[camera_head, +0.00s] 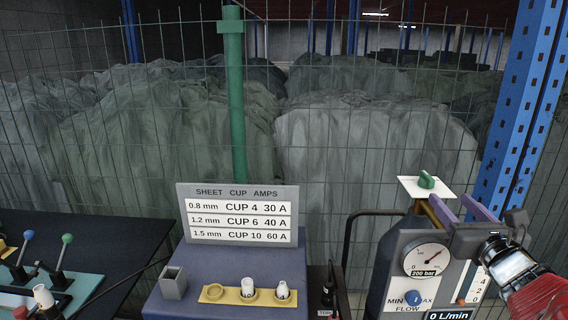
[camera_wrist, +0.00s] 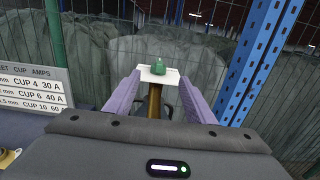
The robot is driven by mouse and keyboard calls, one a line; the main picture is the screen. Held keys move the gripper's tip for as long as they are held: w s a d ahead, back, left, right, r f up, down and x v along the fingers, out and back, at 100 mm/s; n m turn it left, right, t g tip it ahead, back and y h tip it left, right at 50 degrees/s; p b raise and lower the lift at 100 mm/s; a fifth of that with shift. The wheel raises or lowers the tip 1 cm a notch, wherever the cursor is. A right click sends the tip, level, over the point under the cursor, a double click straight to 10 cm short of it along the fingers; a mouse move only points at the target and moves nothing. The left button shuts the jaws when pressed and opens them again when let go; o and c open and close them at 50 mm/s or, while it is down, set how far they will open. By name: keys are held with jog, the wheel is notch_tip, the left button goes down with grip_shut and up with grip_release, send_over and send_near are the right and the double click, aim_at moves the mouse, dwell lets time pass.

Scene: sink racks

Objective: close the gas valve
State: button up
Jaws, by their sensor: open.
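The gas valve is a green knob (camera_head: 426,180) on a white plate (camera_head: 410,187), above a brass-coloured stem, at the right in the head view. In the wrist view the green knob (camera_wrist: 158,67) and white plate (camera_wrist: 146,75) appear centred between and just beyond my fingertips. My gripper (camera_head: 449,197) is open, with purple fingers apart and nothing held. In the head view it comes in from the right, above the gauge panel, and its fingers end near the plate. The fingers do not grip the knob; the exact gap is hard to tell.
Below the gripper are a pressure gauge (camera_head: 427,257) and a blue flow knob (camera_head: 413,298). A blue rack post (camera_head: 520,110) stands close on the right, with a wire fence behind. A sign (camera_head: 240,242) and white cups on a yellow holder (camera_head: 215,294) are left.

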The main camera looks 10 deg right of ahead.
aim_at(433, 181)
jog(key=x, duration=1.3)
jog(key=shift+w, duration=0.4)
jog(key=shift+d, duration=0.1)
jog(key=c, duration=1)
